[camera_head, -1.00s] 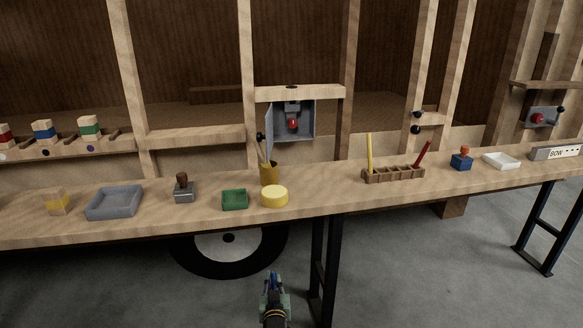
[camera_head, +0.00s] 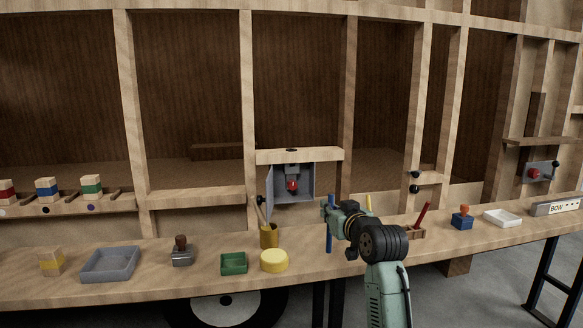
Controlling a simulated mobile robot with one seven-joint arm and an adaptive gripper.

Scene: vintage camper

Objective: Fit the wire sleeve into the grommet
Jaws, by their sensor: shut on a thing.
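My gripper (camera_head: 329,211) is shut on a slim blue wire sleeve (camera_head: 329,239), which hangs upright below and between the fingers. The gripper is raised in front of the bench, to the right of the yellow disc. A dark oval opening (camera_head: 291,150), which looks like the grommet, lies in the top of the wooden crosspiece (camera_head: 322,154) above the grey box. It is up and to the left of the sleeve, clearly apart from it. My arm hides part of the bench and the pen rack.
An open grey box (camera_head: 309,183) with a red knob sits under the crosspiece. Wooden studs (camera_head: 348,110) flank the crosspiece. The space above the crosspiece is open.

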